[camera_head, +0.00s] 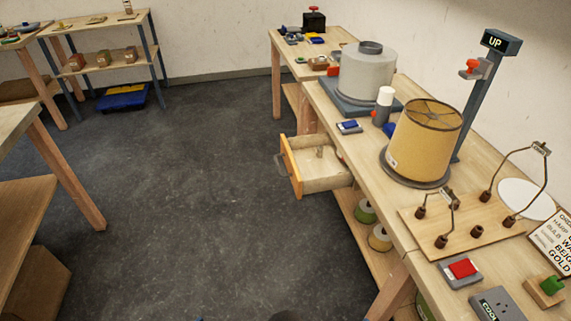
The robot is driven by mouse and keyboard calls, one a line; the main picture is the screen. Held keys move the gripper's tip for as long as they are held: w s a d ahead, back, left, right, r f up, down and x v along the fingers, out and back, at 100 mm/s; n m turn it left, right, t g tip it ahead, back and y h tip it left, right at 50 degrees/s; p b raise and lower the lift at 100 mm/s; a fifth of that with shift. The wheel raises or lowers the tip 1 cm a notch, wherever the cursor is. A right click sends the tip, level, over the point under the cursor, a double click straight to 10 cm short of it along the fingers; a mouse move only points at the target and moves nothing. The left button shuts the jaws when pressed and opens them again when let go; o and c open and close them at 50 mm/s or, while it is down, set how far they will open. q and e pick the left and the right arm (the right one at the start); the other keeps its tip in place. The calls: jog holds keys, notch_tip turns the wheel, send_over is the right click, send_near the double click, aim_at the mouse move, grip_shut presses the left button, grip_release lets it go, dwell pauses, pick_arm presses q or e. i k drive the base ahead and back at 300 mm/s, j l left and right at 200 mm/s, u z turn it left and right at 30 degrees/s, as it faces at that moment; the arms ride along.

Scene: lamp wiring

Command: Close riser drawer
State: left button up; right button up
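An open drawer (292,166) with an orange-yellow front and pale wooden inside sticks out to the left from under the long workbench (374,164) on the right. A small pale item (319,152) lies in the drawer; I cannot tell what it is. The drawer front faces the open floor and nothing touches it. Neither of my grippers shows in this view.
Spools (380,238) sit on the shelf below. The dark floor (190,190) left of the drawer is clear.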

aim_at(308, 174)
jog(key=i+j+z, duration=0.2)
jog(key=i+z, duration=0.15)
jog(key=i+j+z, duration=0.35)
jog(key=i+l, duration=0.05)
jog(key=i, duration=0.05)
